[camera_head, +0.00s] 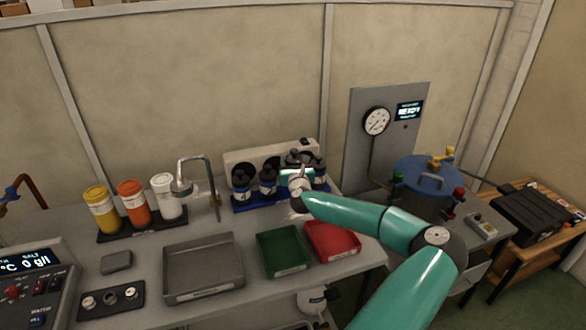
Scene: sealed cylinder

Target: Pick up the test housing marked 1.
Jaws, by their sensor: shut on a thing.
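Several dark test housings with pale-blue labels stand upright in a blue rack: a left one (241,187), a middle one (267,181) and a right one (319,174). The numbers on them are too small to read. My gripper (294,174) is over the right half of the rack, shut on a dark housing (293,158) whose top shows just beyond the jaws. My wrist hides most of that housing, so I cannot tell its number or whether it is clear of the rack (240,207).
A grey tray (203,290), a green tray (283,270) and a red tray (332,255) lie in front. A metal spout (214,180) and yellow, orange and white jars (101,208) stand left. A blue vessel (425,190) and gauge panel (385,100) are right.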

